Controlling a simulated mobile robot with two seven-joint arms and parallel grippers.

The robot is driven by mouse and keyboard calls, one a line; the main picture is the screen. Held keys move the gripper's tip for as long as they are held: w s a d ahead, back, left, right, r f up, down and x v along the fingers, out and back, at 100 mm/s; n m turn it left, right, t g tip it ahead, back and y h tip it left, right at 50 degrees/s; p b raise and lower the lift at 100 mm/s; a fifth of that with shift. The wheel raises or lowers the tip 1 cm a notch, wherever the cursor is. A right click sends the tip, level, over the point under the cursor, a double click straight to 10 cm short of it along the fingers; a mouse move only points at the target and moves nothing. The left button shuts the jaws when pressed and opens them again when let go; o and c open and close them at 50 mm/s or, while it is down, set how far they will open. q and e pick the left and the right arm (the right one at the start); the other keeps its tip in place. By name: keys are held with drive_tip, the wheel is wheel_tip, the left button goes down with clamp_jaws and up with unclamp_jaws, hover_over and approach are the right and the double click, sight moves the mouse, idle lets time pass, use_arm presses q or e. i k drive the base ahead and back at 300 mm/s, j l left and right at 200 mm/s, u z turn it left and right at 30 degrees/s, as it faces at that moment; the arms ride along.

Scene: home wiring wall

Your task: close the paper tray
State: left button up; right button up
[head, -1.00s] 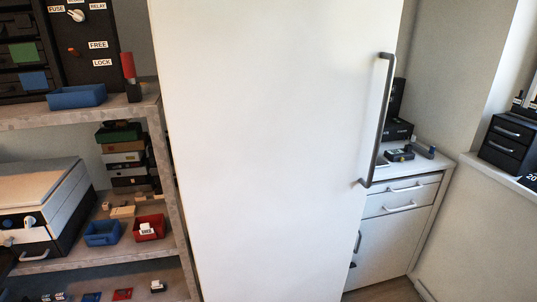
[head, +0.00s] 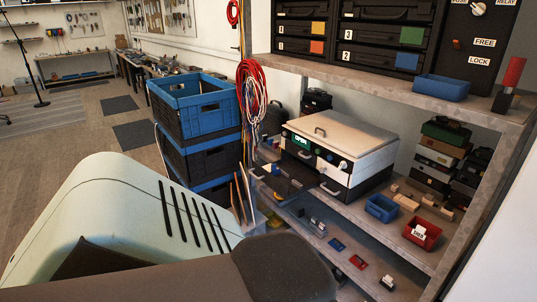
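A white box-shaped machine (head: 352,135) with a dark lower body sits on the middle shelf. Its lid is down, and its front has a green label, knobs and handles. A dark flat tray (head: 284,184) juts out from the lower left of its front, over the shelf edge, and looks pulled out. Small items seem to lie on the tray, too small to name. Neither of my grippers is in view. Parts of my own body fill the lower left and bottom centre, well in front of the machine.
Stacked blue and black crates (head: 194,105) stand left of the shelf, with coiled cables (head: 254,90) beside them. A blue bin (head: 381,208) and a red bin (head: 422,232) sit right of the machine. Black drawers (head: 385,55) are above. Open floor (head: 75,150) lies at far left.

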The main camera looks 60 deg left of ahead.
sight(285, 173)
drive_tip(key=u, duration=2.1)
drive_tip(key=i+j+z, duration=0.1)
drive_tip(key=i, duration=0.35)
drive_tip(key=i+j+z, duration=0.15)
drive_tip(key=i, duration=0.3)
drive_tip(key=i+j+z, duration=0.1)
drive_tip(key=i+j, duration=0.15)
drive_tip(key=i, duration=0.15)
drive_tip(key=i+j+z, duration=0.1)
drive_tip(key=i+j, duration=0.15)
drive_tip(key=i, duration=0.2)
